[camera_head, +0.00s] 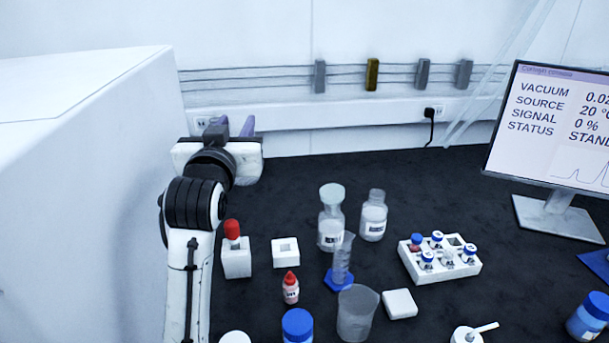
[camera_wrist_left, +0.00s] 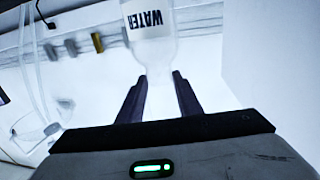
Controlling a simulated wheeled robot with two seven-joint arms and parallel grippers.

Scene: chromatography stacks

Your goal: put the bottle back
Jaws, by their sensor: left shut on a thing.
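My left gripper (camera_head: 232,127) is at the far left of the bench, raised near the back wall, with its fingers pointing away from the head camera. In the left wrist view its two dark fingers (camera_wrist_left: 158,92) are shut on the narrow neck of a clear bottle (camera_wrist_left: 150,48). The bottle has a white label reading WATER, upside down in that view. In the head view the gripper hides the bottle, and I cannot make it out there. My right gripper is not in view.
A white-capped bottle (camera_head: 331,222) and another bottle (camera_head: 373,217) stand mid-bench. Near them are a graduated cylinder (camera_head: 342,262), a beaker (camera_head: 357,312), a vial rack (camera_head: 440,262) and a red-topped item (camera_head: 235,252). A monitor (camera_head: 553,130) stands right. The back left bench is clear.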

